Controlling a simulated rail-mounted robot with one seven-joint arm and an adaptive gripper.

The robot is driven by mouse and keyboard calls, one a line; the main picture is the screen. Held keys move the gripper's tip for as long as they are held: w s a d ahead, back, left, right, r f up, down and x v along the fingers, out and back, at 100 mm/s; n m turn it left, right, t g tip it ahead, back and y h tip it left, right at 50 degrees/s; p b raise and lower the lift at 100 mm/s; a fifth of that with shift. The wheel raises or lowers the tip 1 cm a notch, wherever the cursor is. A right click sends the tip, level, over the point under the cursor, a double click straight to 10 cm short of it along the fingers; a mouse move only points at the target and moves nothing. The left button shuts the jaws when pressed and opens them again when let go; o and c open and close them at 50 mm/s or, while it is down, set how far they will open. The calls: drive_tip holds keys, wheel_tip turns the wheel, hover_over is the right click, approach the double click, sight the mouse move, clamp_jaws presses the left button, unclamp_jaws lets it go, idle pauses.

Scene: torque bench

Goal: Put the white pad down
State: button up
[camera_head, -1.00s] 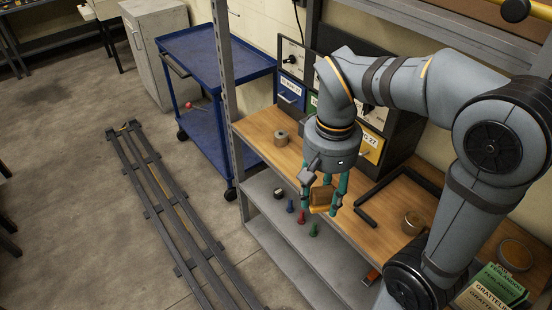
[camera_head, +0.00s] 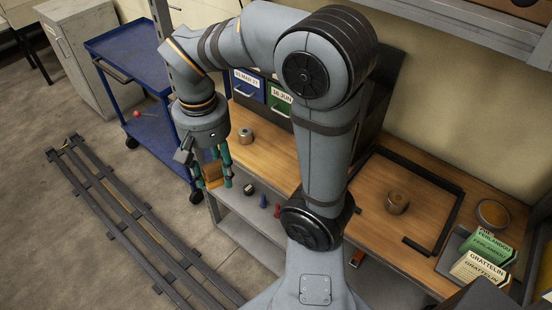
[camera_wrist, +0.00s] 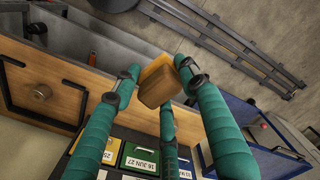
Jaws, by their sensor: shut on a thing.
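My gripper (camera_head: 215,170) has teal fingers and is shut on a brown block with an orange-yellow face (camera_head: 212,176). In the wrist view the fingers (camera_wrist: 165,75) surround the block (camera_wrist: 160,88). It hangs in the air off the bench's front left corner, beside the blue cart. I see no plainly white pad; the held block looks brown and orange.
The wooden bench (camera_head: 270,148) carries a metal cylinder (camera_head: 245,136), a black frame (camera_head: 455,205) around another cylinder (camera_head: 397,202), and a round dish (camera_head: 493,213). Small pegs (camera_head: 263,201) stand on the grey shelf below. A blue cart (camera_head: 130,45) stands left. Floor rails (camera_head: 130,215) run alongside.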

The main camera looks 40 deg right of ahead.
drive_tip(key=w+d+f+m, duration=0.3)
drive_tip(key=d+f+m, duration=0.25)
drive_tip(key=d, duration=0.55)
drive_tip(key=w+d+f+m, duration=0.3)
drive_tip(key=d+f+m, duration=0.25)
drive_tip(key=d, duration=0.65)
drive_tip(key=m, duration=0.2)
hover_over(282, 160)
wheel_tip(282, 160, down, 2)
drive_tip(key=shift+m, duration=0.4)
wheel_tip(282, 160, down, 10)
drive_tip(key=shift+f+p, duration=0.1)
drive_tip(key=shift+p, duration=0.55)
drive_tip(key=o, duration=0.6)
drive_tip(key=shift+f, duration=0.15)
drive_tip(key=shift+c, duration=0.2)
drive_tip(key=o, duration=0.5)
drive_tip(key=shift+c, duration=0.2)
